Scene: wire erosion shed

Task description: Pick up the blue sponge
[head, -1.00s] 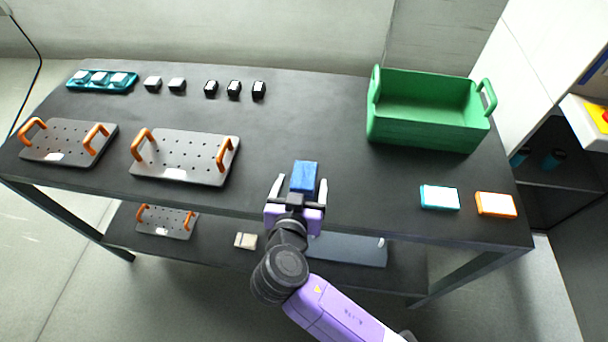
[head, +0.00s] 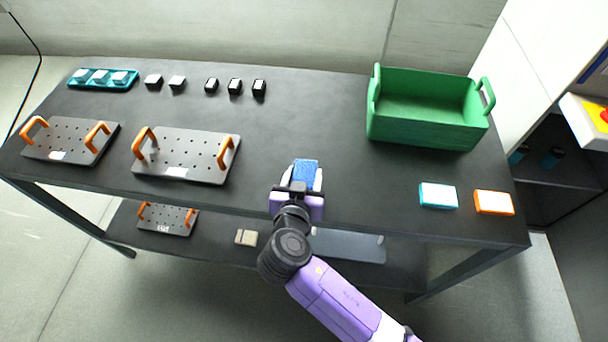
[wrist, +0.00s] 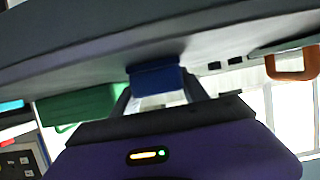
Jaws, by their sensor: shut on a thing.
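The blue sponge (head: 306,172) is at the front middle of the dark table (head: 300,120). My gripper (head: 304,181) reaches over the table's front edge, with its fingers on both sides of the sponge, shut on it. In the wrist view the blue sponge (wrist: 155,80) sits between the fingertips of my gripper (wrist: 158,92). The wrist view is tilted, and I cannot tell whether the sponge still touches the table top.
A green open bin (head: 425,125) stands at the back right. A cyan-edged block (head: 438,195) and an orange-edged block (head: 493,202) lie at the front right. Plates with orange handles (head: 185,157) lie at left. Several small blocks and a teal tray (head: 103,79) are at the back left.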

